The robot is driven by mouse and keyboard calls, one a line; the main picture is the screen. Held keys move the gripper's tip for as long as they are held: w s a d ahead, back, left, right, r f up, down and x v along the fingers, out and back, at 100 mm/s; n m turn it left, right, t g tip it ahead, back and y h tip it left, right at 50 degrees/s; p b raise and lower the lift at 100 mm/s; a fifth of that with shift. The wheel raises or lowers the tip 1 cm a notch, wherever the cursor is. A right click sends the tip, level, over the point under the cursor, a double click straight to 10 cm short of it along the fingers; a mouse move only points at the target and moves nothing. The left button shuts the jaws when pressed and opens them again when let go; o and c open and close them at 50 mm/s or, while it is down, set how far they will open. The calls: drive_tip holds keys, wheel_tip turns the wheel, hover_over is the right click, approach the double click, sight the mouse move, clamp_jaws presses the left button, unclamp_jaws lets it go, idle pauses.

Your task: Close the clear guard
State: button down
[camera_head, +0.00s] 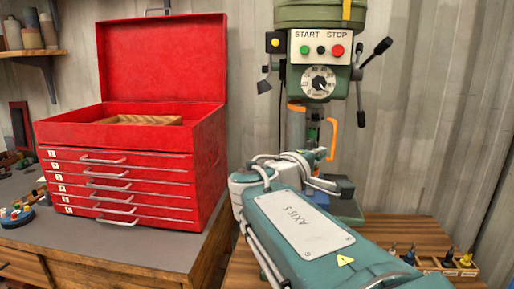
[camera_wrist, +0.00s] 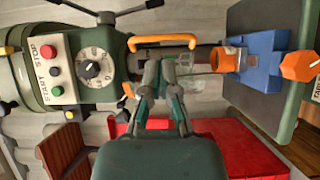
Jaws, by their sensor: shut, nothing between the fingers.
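The drill press (camera_head: 320,45) stands behind my arm, and its green head and dial fill the left of the wrist view (camera_wrist: 92,70). An orange handle (camera_head: 333,138) shows below the drill head; it also shows in the wrist view (camera_wrist: 165,41). The clear guard (camera_wrist: 192,60) is faint and see-through, beside the handle and the spindle area; its exact edges and angle are hard to tell. My gripper (camera_wrist: 160,66) is shut and empty, its fingertips just short of the handle in the picture. In the head view my arm mostly hides the gripper.
A blue vise (camera_wrist: 262,62) with an orange piece (camera_wrist: 232,58) sits on the drill table. An open red toolbox (camera_head: 120,150) stands on the bench at left. A holder with several drill bits (camera_head: 450,264) lies at right. Feed levers (camera_head: 375,50) stick out right of the drill head.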

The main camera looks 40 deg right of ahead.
drive_tip(key=w+a+m+g, duration=0.3)
drive_tip(key=w+a+g, duration=0.2)
drive_tip(key=a, duration=0.2)
approach(328, 144)
drive_tip(key=shift+h, duration=0.3)
drive_tip(key=d, duration=0.2)
drive_tip(key=s+d, duration=0.1)
drive_tip(key=d, duration=0.1)
drive_tip(key=s+d+r, duration=0.1)
drive_tip(key=d, duration=0.1)
drive_tip(key=shift+s, duration=0.25)
drive_tip(key=shift+d, duration=0.1)
drive_tip(key=shift+d+m+g, duration=0.3)
drive_tip(key=shift+d, duration=0.05)
drive_tip(key=d, duration=0.3)
drive_tip(key=shift+w+d, duration=0.1)
drive_tip(key=shift+d, duration=0.15)
